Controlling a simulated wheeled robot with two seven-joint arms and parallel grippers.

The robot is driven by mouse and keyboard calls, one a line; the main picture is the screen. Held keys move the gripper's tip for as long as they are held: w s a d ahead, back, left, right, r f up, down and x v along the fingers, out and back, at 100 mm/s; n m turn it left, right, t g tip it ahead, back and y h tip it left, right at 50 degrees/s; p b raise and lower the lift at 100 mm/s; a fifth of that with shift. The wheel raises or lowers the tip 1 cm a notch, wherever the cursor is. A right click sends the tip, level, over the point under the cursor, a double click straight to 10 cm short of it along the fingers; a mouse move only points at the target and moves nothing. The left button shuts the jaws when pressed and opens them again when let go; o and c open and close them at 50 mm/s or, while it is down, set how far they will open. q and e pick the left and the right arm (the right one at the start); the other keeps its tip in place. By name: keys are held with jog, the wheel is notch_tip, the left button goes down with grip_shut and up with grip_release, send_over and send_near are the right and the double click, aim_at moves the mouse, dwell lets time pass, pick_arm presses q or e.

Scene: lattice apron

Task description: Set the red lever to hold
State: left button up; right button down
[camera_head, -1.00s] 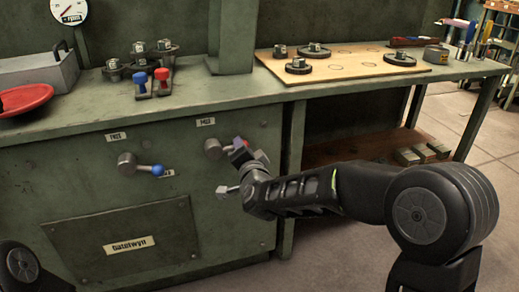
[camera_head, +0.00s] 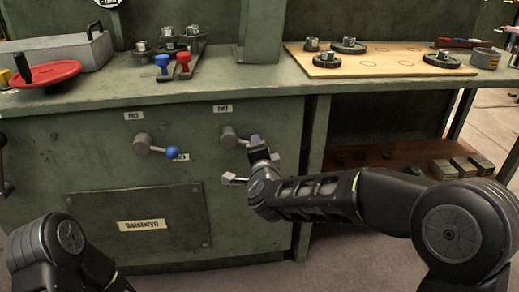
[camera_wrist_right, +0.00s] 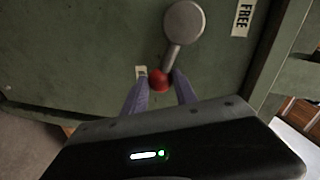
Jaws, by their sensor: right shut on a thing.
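The red lever has a grey round hub (camera_head: 229,135) on the green cabinet front. In the right wrist view its hub (camera_wrist_right: 184,22) carries a short arm ending in a red ball (camera_wrist_right: 158,80). My right gripper (camera_head: 256,147) is at the lever's end and hides the ball in the head view. In the wrist view my right gripper (camera_wrist_right: 159,88) has its two fingers on either side of the ball, shut on it. A FREE label (camera_wrist_right: 242,17) is beside the hub; a smaller label (camera_wrist_right: 141,72) by the ball is unreadable. My left gripper is out of view.
A similar lever with a blue ball (camera_head: 172,153) is to the left on the same panel. Small blue (camera_head: 162,66) and red (camera_head: 183,63) handles stand on the bench top (camera_head: 120,97). A wooden board (camera_head: 390,62) with round parts lies at right.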

jog(key=c, duration=1)
grip_release()
jog(key=s+r+p, duration=0.1)
jog(key=s+p, duration=0.1)
jog(key=s, duration=0.5)
jog(key=shift+s+r, duration=0.15)
jog(key=shift+s, duration=0.2)
jog(key=shift+d, duration=0.1)
